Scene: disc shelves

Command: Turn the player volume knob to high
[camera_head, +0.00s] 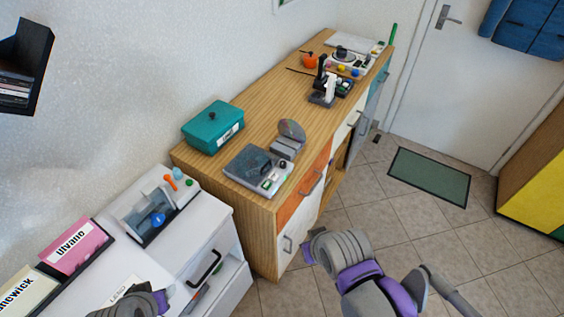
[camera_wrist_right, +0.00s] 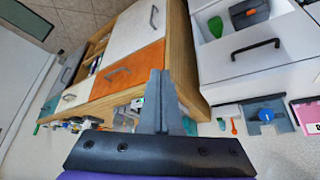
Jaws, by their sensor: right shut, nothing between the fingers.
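A grey player (camera_head: 258,168) sits on the near end of the wooden cabinet top.
A teal box (camera_head: 213,127) stands behind the player, and a grey stand (camera_head: 289,139) beside it. Other devices stand farther along the wooden cabinet (camera_head: 245,126). A white cabinet (camera_head: 205,222) with a grey-and-blue device (camera_head: 150,215) is at the left.

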